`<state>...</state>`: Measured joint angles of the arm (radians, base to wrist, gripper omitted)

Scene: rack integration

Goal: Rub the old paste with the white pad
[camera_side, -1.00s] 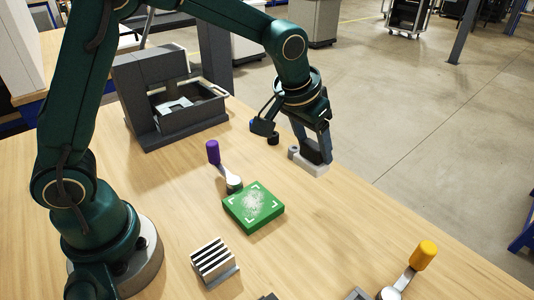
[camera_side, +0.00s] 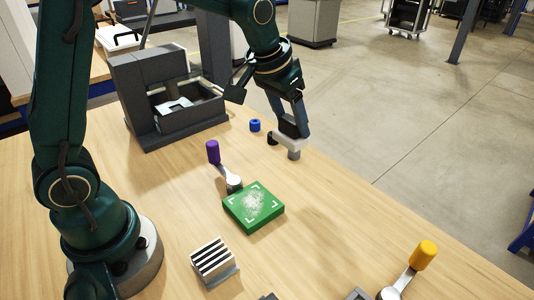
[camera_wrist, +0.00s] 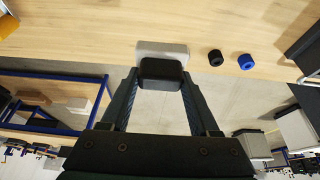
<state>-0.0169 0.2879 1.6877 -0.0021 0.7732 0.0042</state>
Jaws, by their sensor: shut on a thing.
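My gripper (camera_side: 289,132) is shut on a white pad (camera_side: 283,142) near the far edge of the table, beyond the green block. In the wrist view my gripper (camera_wrist: 161,76) has its fingers on either side of a dark grip, and the pale pad (camera_wrist: 160,47) shows past it. The green block (camera_side: 237,209) lies flat on the table, with white corner marks on top. The old paste (camera_side: 254,203) is a whitish smear in the middle of its top. The pad is apart from the block.
A purple-handled tool (camera_side: 213,153) lies behind the green block. A blue ring (camera_side: 255,125) and a black ring (camera_side: 271,139) are close to my gripper. A grey open case (camera_side: 150,95) stands behind. A finned block (camera_side: 213,261) and a yellow-handled tool (camera_side: 423,254) are in front.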

